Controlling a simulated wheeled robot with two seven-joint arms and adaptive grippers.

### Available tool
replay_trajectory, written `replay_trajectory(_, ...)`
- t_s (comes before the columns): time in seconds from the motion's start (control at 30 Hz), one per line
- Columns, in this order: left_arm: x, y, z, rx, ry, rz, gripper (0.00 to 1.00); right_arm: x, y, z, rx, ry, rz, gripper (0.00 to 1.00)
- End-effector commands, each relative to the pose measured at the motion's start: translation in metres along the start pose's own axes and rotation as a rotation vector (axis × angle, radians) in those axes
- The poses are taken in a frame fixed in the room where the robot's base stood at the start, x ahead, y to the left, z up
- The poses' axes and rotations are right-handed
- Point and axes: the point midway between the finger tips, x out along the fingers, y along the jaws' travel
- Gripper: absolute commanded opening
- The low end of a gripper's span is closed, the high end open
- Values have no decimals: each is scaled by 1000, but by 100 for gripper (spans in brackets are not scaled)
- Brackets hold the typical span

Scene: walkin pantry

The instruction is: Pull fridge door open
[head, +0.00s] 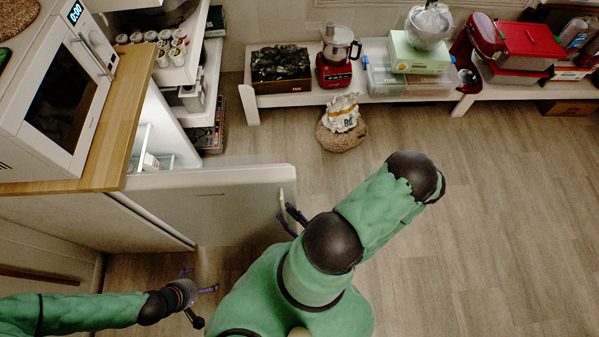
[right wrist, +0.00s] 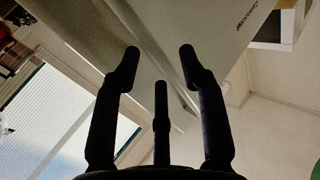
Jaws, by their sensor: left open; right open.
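The white fridge door (head: 225,205) stands swung open below the wooden counter in the head view, with a lit interior (head: 160,135) showing behind it. Its handle (head: 282,203) is near the door's right edge. My right gripper (head: 293,215) is open beside the handle, partly hidden by my right arm; I cannot tell whether it touches. In the right wrist view, the open fingers (right wrist: 160,62) have the pale door panel (right wrist: 215,35) with lettering beyond them. My left gripper (head: 200,281) is open and empty in front of the fridge, low at the left.
A microwave (head: 62,88) stands on the wooden counter (head: 135,110) above the fridge. A low white bench (head: 310,97) with a red food processor (head: 336,62) and boxes lines the back wall. A sack (head: 342,124) sits on the floor before it. The floor at right is clear.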

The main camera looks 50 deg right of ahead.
Motion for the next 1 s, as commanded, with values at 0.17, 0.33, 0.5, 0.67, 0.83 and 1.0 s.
replay_trajectory(0.17,0,0,0,0,0,0,100,-17,2,1,-3,-3,5,42)
replay_trajectory(0.33,0,0,0,0,0,0,100,-33,1,1,-4,-3,5,42)
replay_trajectory(0.5,0,0,0,0,0,0,100,-47,1,0,-3,-2,4,42)
replay_trajectory(0.67,0,0,0,0,0,0,100,-55,1,0,-2,-2,2,42)
replay_trajectory(0.83,0,0,0,0,0,0,100,-58,0,0,-3,-2,0,42)
replay_trajectory(1.0,0,0,0,0,0,0,100,-58,0,0,-3,-1,0,42)
